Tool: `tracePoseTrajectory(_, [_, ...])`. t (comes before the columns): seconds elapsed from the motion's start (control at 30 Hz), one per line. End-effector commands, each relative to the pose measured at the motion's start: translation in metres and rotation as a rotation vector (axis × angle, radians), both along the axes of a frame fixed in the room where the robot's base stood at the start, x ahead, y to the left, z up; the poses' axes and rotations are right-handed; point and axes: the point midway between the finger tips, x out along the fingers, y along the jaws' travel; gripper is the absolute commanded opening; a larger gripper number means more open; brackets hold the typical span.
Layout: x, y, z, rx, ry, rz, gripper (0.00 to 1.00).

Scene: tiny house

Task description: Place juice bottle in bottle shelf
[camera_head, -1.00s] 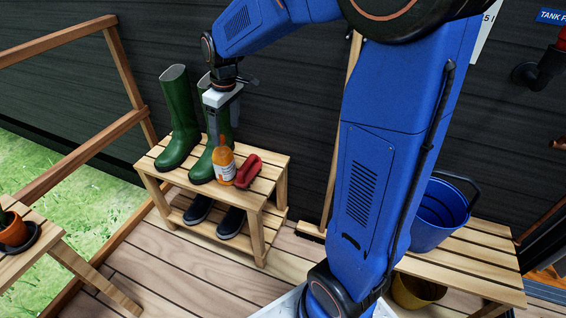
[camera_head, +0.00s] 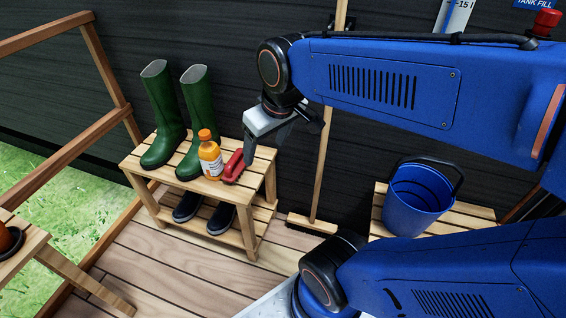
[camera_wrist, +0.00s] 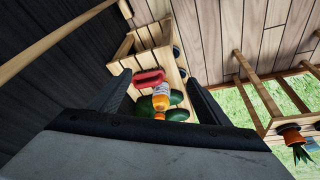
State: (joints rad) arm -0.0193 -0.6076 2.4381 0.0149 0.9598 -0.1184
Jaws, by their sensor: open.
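The juice bottle (camera_head: 209,156), orange with an orange cap and white label, stands upright on the top of a slatted wooden bench (camera_head: 139,161). It also shows in the wrist view (camera_wrist: 161,97), between the open fingers but farther off. My gripper (camera_head: 261,155) is open and empty, to the right of the bottle and above the bench's right end. It is apart from the bottle. My gripper's fingers also frame the wrist view (camera_wrist: 160,100). I cannot make out a bottle shelf in these frames.
A red object (camera_head: 234,167) lies right beside the bottle. Green boots (camera_head: 194,118) stand behind and left of it; dark shoes (camera_head: 221,219) sit on the lower shelf. A broom (camera_head: 322,165) leans on the wall. A blue bucket (camera_head: 412,205) stands on a low bench at right.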

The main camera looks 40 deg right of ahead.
Motion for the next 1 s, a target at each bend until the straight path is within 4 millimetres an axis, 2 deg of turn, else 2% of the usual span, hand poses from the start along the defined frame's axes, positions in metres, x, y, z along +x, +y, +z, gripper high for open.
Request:
tracePoseTrajectory(0.03, [-0.012,-0.002,-0.002,0.004,-0.014,-0.02,0.71])
tracePoseTrajectory(0.2, [-0.042,-0.006,-0.01,0.018,-0.044,-0.083,0.71])
tracePoseTrajectory(0.37, [-0.056,-0.008,-0.015,0.027,-0.059,-0.115,0.73])
tracePoseTrajectory(0.53, [-0.06,-0.008,-0.016,0.03,-0.062,-0.125,0.74])
tracePoseTrajectory(0.67, [-0.053,-0.008,-0.013,0.036,-0.053,-0.139,0.74])
tracePoseTrajectory(0.77, [-0.041,-0.006,-0.007,0.049,-0.034,-0.173,0.74])
tracePoseTrajectory(1.0, [0.005,-0.001,0.013,0.096,0.032,-0.308,0.74])
